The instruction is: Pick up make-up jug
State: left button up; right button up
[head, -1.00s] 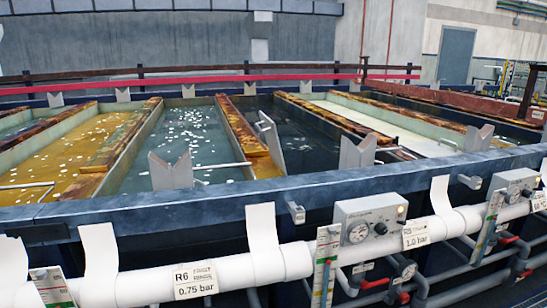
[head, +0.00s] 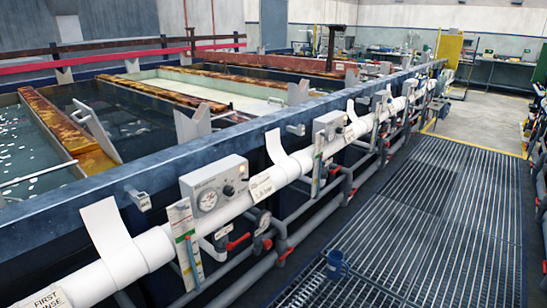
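Neither of my grippers is in view.
A long blue tank rim (head: 240,127) with a white pipe (head: 230,210), gauge boxes (head: 214,188) and red-handled valves borders the left of the walkway. The grating (head: 430,200) is otherwise largely clear. A workbench (head: 500,65) stands at the far back right.

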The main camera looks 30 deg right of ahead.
aim_at(335, 262)
jog(key=z, duration=1.65)
jog(key=l, duration=0.15)
jog(key=i+u, duration=0.05)
